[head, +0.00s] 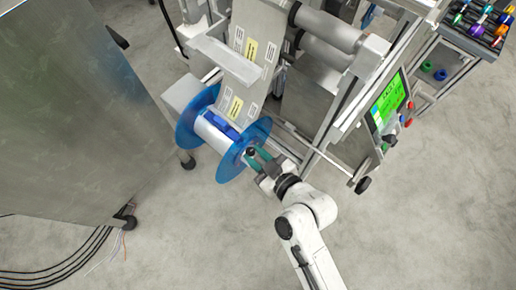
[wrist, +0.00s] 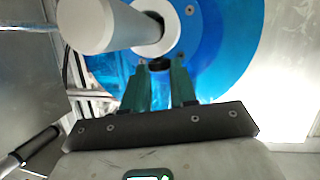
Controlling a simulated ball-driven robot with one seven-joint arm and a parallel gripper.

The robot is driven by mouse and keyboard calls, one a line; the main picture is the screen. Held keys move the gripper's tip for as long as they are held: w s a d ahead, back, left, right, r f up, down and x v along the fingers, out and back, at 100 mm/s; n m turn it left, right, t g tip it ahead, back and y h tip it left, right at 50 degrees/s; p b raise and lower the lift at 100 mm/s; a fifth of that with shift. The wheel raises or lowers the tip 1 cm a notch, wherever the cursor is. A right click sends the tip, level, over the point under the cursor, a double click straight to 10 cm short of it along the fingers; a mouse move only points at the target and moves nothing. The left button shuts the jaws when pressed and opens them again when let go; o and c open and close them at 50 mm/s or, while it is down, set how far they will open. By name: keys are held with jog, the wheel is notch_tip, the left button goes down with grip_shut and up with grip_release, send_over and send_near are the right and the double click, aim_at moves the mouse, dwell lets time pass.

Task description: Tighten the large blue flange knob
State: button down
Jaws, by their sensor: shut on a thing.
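The blue reel shows in the head view with two translucent blue flanges (head: 187,125) around a white core (head: 207,134). The near blue flange (wrist: 225,50) fills the top of the wrist view, with a pale hub and a white shaft (wrist: 90,25) standing out from it. My gripper (wrist: 160,76) has its two green fingers at the hub's lower edge. They are shut on a small dark knob (wrist: 160,64), mostly hidden between the fingertips. In the head view my gripper (head: 254,158) reaches the near flange from the lower right.
A metal machine frame with rollers (head: 325,30) and a green screen (head: 390,100) stands to the right. A labelled web (head: 240,75) runs above the reel. A large steel cabinet (head: 70,100) fills the left. Open floor (head: 200,240) lies below.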

jog(key=shift+s+a+r+m+t+h+p, duration=0.15)
jog(key=shift+m+t+h+p, duration=0.75)
jog(key=shift+p, duration=1.5)
jog(key=shift+a+f+m+h+p, duration=0.1)
jog(key=shift+f+m+h+p, duration=0.25)
jog(key=shift+p, duration=0.45)
jog(key=c, duration=1.2)
grip_release()
jog(key=shift+r, duration=0.1)
jog(key=shift+o, duration=0.2)
jog(key=shift+s, duration=0.1)
jog(key=p+v, duration=0.1)
jog(key=v, duration=0.9)
jog(key=shift+s, duration=0.35)
jog(key=shift+d+r, duration=0.1)
jog(key=shift+d, duration=0.15)
